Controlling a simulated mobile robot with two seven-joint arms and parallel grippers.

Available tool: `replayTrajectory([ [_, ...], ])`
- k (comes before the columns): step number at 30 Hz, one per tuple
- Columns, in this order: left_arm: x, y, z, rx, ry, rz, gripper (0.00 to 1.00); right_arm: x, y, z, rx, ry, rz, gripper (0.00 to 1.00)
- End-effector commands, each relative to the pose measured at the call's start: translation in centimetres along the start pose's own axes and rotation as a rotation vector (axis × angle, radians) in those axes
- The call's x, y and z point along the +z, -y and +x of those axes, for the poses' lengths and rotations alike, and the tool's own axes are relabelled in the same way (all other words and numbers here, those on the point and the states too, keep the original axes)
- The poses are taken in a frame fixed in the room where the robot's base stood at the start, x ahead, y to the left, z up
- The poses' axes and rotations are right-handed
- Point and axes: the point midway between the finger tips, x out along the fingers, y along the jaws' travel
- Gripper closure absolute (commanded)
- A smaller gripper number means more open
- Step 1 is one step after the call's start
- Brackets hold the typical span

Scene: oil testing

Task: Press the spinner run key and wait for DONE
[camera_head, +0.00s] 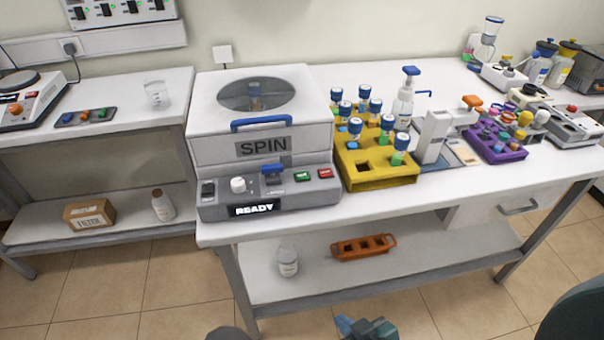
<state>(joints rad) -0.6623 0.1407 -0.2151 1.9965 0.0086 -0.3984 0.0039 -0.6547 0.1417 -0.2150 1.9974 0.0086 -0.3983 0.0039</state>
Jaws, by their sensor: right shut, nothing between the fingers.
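The white spinner (262,105) marked SPIN stands on the bench, left of centre. Its lid with a blue handle (262,122) is down, and a vial shows dimly through the round window (255,96). The display (254,210) reads READY. The panel has a green key (303,176), a red key (325,173), a white knob (238,185) and a blue lever (272,171). The key lettering is too small to read. My right gripper (365,328) shows at the bottom edge, shut and empty, well below and apart from the spinner. My left gripper is not in view.
A yellow rack (379,178) with several blue-capped vials stands right of the spinner. A pump bottle (404,100) and a purple rack (503,154) are further right. The lower shelf holds an orange rack (363,248) and a bottle (288,262). The space before the spinner is clear.

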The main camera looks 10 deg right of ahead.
Motion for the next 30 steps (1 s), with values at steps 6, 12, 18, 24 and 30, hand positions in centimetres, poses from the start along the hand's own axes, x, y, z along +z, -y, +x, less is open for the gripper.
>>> replayTrajectory([
  [6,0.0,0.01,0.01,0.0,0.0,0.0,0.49,0.0,0.0,0.0,0.0,0.0,0.0,1.0],
  [12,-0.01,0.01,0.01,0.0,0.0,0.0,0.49,0.09,0.02,-0.04,0.0,0.002,0.0,1.0],
  [18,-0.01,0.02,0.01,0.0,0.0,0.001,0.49,0.41,0.1,-0.18,-0.001,0.008,0.002,1.0],
  [24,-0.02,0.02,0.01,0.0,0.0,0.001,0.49,0.61,0.14,-0.26,-0.002,0.013,0.003,1.0],
  [30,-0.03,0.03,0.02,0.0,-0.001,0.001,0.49,0.62,0.14,-0.26,-0.002,0.013,0.003,1.0],
])
